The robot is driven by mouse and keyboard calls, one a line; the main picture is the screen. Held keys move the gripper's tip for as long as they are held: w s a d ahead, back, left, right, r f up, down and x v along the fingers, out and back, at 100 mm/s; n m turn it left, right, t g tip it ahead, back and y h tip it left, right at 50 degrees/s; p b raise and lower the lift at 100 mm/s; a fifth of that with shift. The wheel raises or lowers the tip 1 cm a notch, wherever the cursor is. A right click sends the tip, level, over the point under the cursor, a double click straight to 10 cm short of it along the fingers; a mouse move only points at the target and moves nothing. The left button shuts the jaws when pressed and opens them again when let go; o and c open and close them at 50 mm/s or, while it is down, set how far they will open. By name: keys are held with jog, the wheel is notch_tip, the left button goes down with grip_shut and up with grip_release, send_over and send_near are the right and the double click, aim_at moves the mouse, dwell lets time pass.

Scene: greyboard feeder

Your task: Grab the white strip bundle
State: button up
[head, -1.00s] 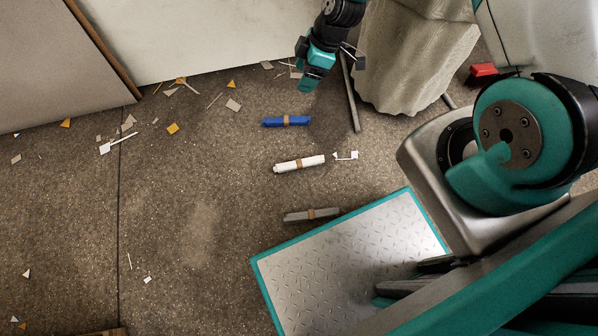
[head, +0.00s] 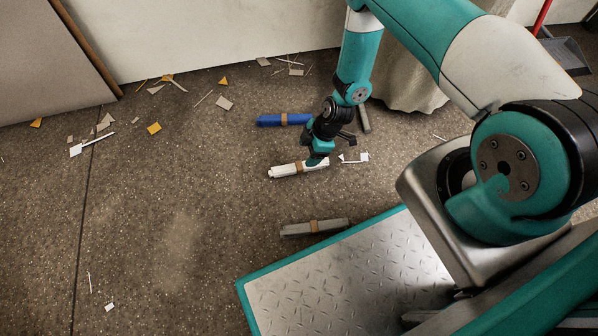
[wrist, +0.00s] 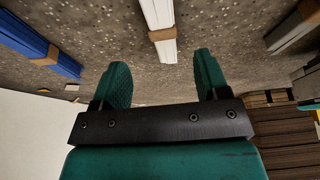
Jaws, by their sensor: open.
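The white strip bundle (head: 284,171) lies on the floor with a tan band around its middle. My gripper (head: 317,161) is low at its right end in the head view and hides part of that end. In the wrist view the white bundle (wrist: 157,18) runs down from the top edge, and its banded end part lies between the lines of the two fingers, ahead of them. My gripper (wrist: 162,80) is open there, with nothing between the fingers. I cannot tell whether a finger touches the bundle.
A blue bundle (head: 270,121) lies behind the white one, and a grey bundle (head: 314,227) lies in front, near my base. Paper scraps (head: 354,158) lie just right of the white bundle. More scraps (head: 154,128) are scattered at left. A pale wall stands behind.

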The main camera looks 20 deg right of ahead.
aim_at(299, 165)
jog(key=b+x, duration=0.1)
jog(key=x, duration=0.1)
jog(key=shift+a+f, duration=0.1)
jog(key=shift+f, duration=0.2)
jog(key=b+x, duration=0.4)
jog(key=x, duration=0.1)
jog(key=shift+s+a, duration=0.1)
jog(key=shift+a, duration=0.05)
jog(key=c, duration=1)
jog(key=shift+r, duration=0.1)
jog(key=shift+r, duration=0.1)
